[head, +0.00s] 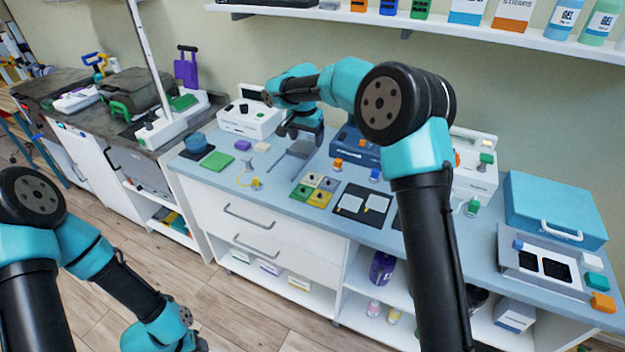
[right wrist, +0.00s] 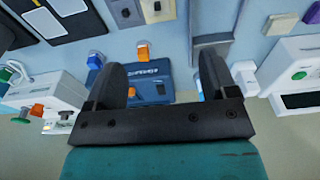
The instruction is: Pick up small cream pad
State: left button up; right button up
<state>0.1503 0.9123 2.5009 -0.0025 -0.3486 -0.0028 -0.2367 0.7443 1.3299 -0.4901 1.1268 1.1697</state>
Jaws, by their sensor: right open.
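The small cream pad (head: 262,147) lies flat on the blue counter, just right of a purple pad (head: 243,145) in the head view. In the right wrist view the cream pad (right wrist: 280,22) is near the top right, beyond the fingers and to their right. My right gripper (head: 301,133) is over the back of the counter, to the right of the pad and apart from it. Its two fingers (right wrist: 162,68) stand apart with nothing held between them. My left arm is at the lower left, and its fingertips are not visible.
A white device (head: 250,117) stands behind the pad and a blue box (head: 352,147) stands right of my right gripper. A grey item (head: 290,165) lies between pad and blue box. A green mat (head: 217,161) and coloured tiles (head: 315,190) lie nearby. A shelf (head: 430,25) hangs above.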

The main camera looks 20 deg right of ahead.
send_over(311, 176)
jog(key=f, duration=1.1)
jog(key=shift+s+a+f, duration=0.15)
jog(key=shift+s+a, duration=0.1)
jog(key=shift+a, duration=0.15)
jog(key=shift+f, duration=0.1)
jog(key=shift+f, duration=0.1)
jog(key=shift+w+d+f, duration=0.1)
jog(key=shift+d+f, duration=0.1)
jog(key=shift+f, duration=0.65)
jog(key=shift+w+d+f, duration=0.1)
jog(key=shift+d+f, duration=0.05)
jog(key=shift+f, duration=0.65)
jog(key=shift+w+d+f, duration=0.1)
jog(key=shift+d+f, duration=0.1)
jog(key=shift+f, duration=0.65)
jog(key=shift+s, duration=0.1)
jog(key=shift+c, duration=0.4)
jog(key=c, duration=0.8)
jog(key=shift+a, duration=0.1)
jog(key=shift+c, duration=0.2)
